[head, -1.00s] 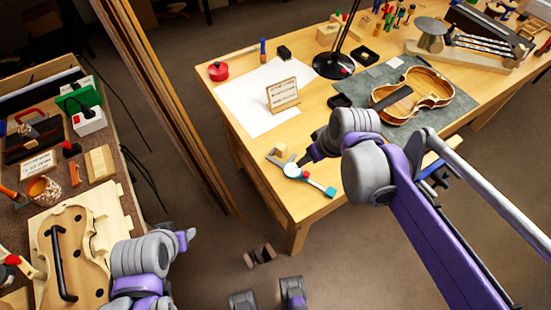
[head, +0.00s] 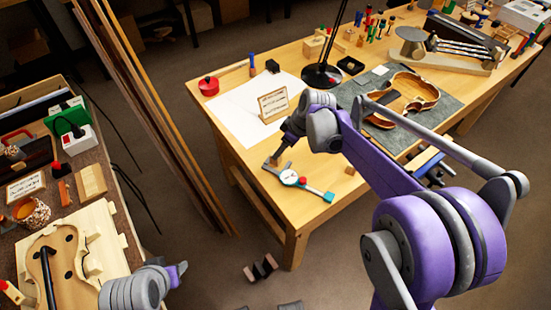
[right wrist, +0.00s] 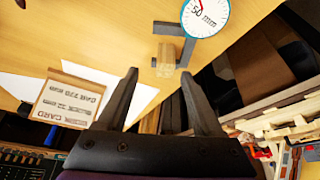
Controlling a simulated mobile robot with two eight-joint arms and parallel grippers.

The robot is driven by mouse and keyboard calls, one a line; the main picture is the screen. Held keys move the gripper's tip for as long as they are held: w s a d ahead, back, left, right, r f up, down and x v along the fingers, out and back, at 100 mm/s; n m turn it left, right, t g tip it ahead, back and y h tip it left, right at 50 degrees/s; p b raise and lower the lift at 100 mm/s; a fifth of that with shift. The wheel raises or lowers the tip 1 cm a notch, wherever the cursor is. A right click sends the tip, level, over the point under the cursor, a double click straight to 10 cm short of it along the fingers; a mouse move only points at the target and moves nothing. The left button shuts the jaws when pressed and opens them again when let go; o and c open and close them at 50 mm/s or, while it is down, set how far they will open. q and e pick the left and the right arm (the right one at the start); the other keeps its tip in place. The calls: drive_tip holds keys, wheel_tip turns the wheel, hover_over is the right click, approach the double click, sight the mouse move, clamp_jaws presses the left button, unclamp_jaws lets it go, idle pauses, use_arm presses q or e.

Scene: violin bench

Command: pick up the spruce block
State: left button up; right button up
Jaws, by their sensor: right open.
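A small pale wooden block, which I take as the spruce block (right wrist: 167,60), stands at the jaws of a dial caliper (right wrist: 190,45) in the right wrist view. In the head view my right gripper (head: 279,150) is at the caliper's jaw end and largely covers the block. In the right wrist view my right gripper (right wrist: 160,75) is open and empty, its two dark fingers apart. The block shows just beyond the fingertips, roughly between them. My left gripper (head: 180,272) is low at the left, off the wooden table; its fingers cannot be made out.
A card stand (head: 273,104) stands on white paper (head: 235,125) behind my right gripper. A red tin (head: 208,86), a lamp base (head: 322,76) and a violin body (head: 415,90) are also on the table (head: 318,172). Another wooden block (head: 90,181) lies on the left bench.

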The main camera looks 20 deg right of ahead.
drive_tip(key=x, duration=0.5)
drive_tip(key=shift+s+a, duration=0.25)
drive_tip(key=shift+s, duration=0.05)
clamp_jaws()
